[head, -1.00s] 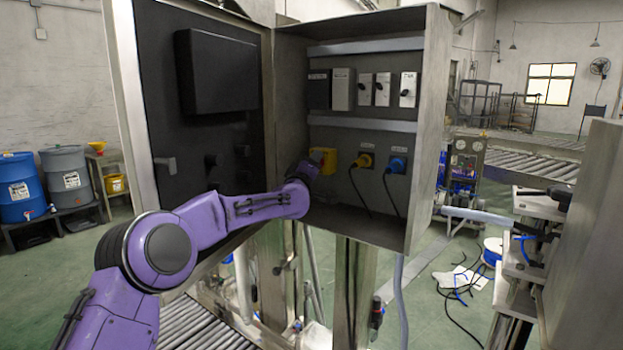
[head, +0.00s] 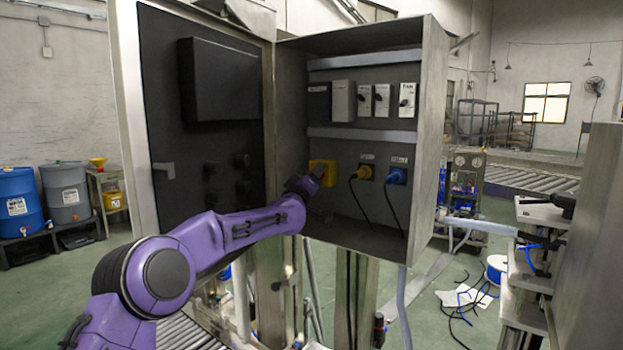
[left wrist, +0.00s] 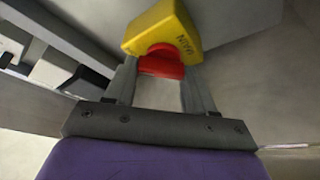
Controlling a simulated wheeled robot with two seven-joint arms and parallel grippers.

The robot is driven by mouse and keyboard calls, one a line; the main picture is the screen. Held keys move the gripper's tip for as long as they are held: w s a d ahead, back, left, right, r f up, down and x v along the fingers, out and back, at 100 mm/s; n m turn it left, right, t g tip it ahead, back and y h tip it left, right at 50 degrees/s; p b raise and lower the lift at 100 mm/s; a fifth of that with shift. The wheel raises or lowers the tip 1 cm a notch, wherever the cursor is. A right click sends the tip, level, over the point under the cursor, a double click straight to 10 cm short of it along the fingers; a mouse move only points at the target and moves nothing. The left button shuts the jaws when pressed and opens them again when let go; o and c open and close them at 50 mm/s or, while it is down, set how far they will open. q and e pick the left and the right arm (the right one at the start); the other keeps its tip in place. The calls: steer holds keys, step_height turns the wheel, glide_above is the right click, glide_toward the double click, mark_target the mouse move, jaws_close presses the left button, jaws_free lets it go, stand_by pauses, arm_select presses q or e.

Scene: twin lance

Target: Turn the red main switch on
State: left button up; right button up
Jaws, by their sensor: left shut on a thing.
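The red main switch (left wrist: 162,62) shows in the left wrist view as a red knob under a yellow housing (left wrist: 168,28) marked MAIN. In the head view the yellow housing (head: 322,172) sits at the lower left inside the open cabinet; my left gripper hides the knob there. My left gripper (left wrist: 160,80) has a finger on each side of the red knob and is shut on it. In the head view the left gripper (head: 317,174) reaches the housing from the left. The knob's on or off position cannot be told. My right gripper is not in view.
Several breakers (head: 364,99) line the shelf above. The cabinet's right wall (head: 430,130) bounds the space.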

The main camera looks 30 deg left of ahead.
arm_select(q)
steer(key=o, duration=1)
steer(key=shift+d+f, duration=0.1)
steer(key=shift+f, duration=0.2)
steer(key=shift+o, duration=0.2)
steer(key=shift+r, duration=0.1)
steer(key=b+v, duration=0.3)
steer(key=v, duration=0.7)
steer(key=shift+s+b, duration=0.25)
steer(key=shift+b, duration=0.15)
